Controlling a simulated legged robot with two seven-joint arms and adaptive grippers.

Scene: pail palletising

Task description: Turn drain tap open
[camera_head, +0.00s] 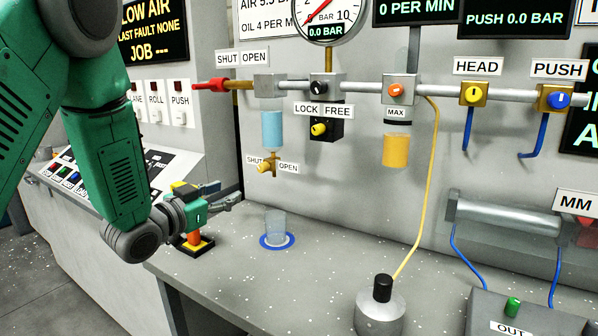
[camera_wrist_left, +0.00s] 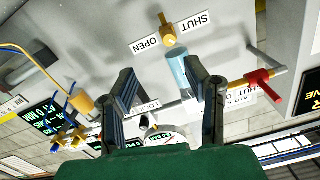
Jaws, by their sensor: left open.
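The drain tap (camera_head: 268,165) is a small brass tap under the blue filter bowl (camera_head: 272,129). A SHUT label (camera_head: 255,161) is on its left and an OPEN label (camera_head: 288,167) on its right. The tap also shows in the left wrist view (camera_wrist_left: 168,32), upside down. I cannot tell its handle's exact angle. My left gripper (camera_head: 222,196) is open and empty, left of and a little below the tap, apart from it. In the left wrist view its two fingers (camera_wrist_left: 168,85) stand wide apart, with the tap beyond them. My right gripper is not in view.
A clear cup (camera_head: 276,225) stands on a blue ring on the bench below the tap. A red lever (camera_head: 211,85) sticks out above left. The bench front (camera_head: 300,285) is free.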

